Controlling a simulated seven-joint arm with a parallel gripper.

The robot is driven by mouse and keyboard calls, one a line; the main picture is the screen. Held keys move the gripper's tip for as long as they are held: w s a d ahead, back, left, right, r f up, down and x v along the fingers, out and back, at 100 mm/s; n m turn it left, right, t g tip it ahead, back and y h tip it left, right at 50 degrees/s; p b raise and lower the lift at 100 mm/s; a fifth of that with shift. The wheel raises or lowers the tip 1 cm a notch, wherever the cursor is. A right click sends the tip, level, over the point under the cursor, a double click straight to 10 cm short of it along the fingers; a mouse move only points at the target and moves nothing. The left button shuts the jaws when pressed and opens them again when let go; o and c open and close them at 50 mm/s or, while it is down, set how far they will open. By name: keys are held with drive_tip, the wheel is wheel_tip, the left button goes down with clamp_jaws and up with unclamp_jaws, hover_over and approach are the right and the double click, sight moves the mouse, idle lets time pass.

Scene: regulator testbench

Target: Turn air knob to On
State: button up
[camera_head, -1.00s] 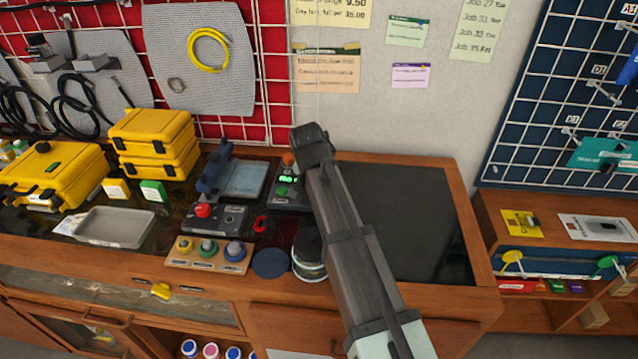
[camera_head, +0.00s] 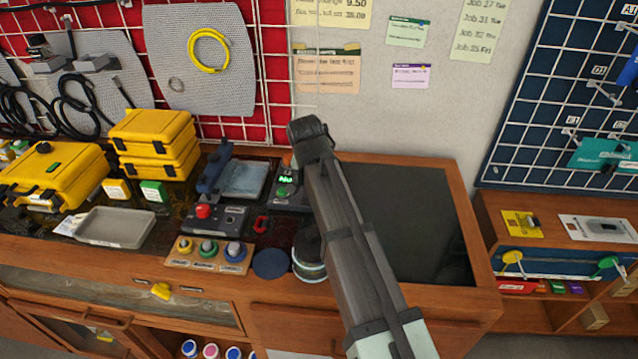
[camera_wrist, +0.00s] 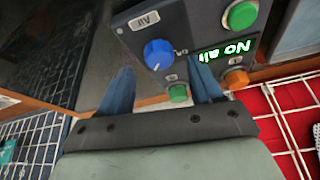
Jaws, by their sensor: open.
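The air knob (camera_wrist: 158,54) is a round blue knob on a dark grey panel, below a white label (camera_wrist: 144,19) reading "Air" upside down in the wrist view. A lit display (camera_wrist: 224,50) beside it reads "No air" in green. My gripper (camera_wrist: 162,72) is open and empty, its two blue fingers spread apart. The knob appears ahead of the gap between the fingertips; I cannot tell whether either finger touches it. In the head view the panel's lit display (camera_head: 286,180) shows left of my arm, which hides the knob and my gripper.
The panel also carries an orange button (camera_wrist: 236,79) and green buttons (camera_wrist: 241,14) close to the right finger. A red-knobbed box (camera_head: 204,212), a tan three-knob block (camera_head: 208,251) and a metal tray (camera_head: 117,227) stand to the left. The dark mat (camera_head: 425,220) on the right is clear.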

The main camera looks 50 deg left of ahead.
drive_tip(key=v, duration=1.1)
drive_tip(key=shift+r, duration=0.15)
